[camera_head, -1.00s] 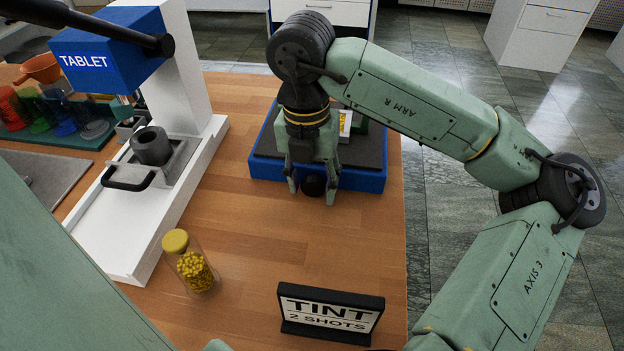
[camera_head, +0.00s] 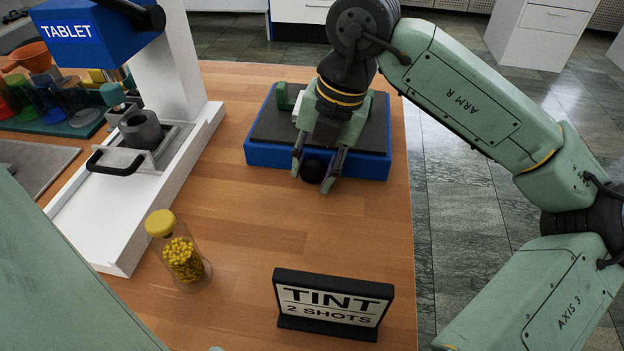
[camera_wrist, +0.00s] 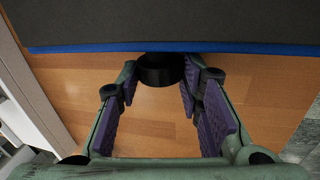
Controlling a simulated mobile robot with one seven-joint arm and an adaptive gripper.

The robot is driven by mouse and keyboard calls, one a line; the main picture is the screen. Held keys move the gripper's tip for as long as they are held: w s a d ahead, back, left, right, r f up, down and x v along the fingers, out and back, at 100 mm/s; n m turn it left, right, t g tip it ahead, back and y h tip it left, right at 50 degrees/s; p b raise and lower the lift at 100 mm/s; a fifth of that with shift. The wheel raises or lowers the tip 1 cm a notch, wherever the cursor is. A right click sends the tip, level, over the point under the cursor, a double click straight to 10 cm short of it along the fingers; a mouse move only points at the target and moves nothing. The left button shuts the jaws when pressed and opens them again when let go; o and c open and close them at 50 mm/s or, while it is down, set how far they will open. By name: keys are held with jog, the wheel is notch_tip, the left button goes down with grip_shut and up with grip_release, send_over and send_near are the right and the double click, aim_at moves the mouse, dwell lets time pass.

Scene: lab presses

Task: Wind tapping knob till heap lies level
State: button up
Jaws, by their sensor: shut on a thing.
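The tapping knob (camera_head: 312,171) is a short black cylinder on the front face of a low blue base (camera_head: 262,157) with a dark top. My gripper (camera_head: 313,178) is shut on the knob, one finger on each side, and is tilted, its tips slanting down to the right. In the wrist view the knob (camera_wrist: 161,72) lies between the purple finger pads, below the blue edge. Behind my gripper, green and white parts stand on the dark top, mostly hidden by my wrist. I cannot make out a heap in either view.
A white tablet press (camera_head: 120,215) with a blue head and grey die (camera_head: 141,130) stands left. A yellow-capped jar of yellow pellets (camera_head: 183,258) and a TINT sign (camera_head: 331,304) stand in front. Coloured jars (camera_head: 50,100) are at far left. Wood between is clear.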

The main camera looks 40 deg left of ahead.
jog(key=shift+d+f+g+y+b, duration=0.15)
jog(key=shift+f+g+y+b, duration=0.15)
jog(key=shift+y+b, duration=0.25)
jog(key=shift+r, duration=0.2)
jog(key=o, duration=1.1)
jog(key=shift+o, duration=0.2)
jog(key=shift+w+r, duration=0.1)
jog(key=v, duration=1.2)
jog(key=shift+d, duration=0.1)
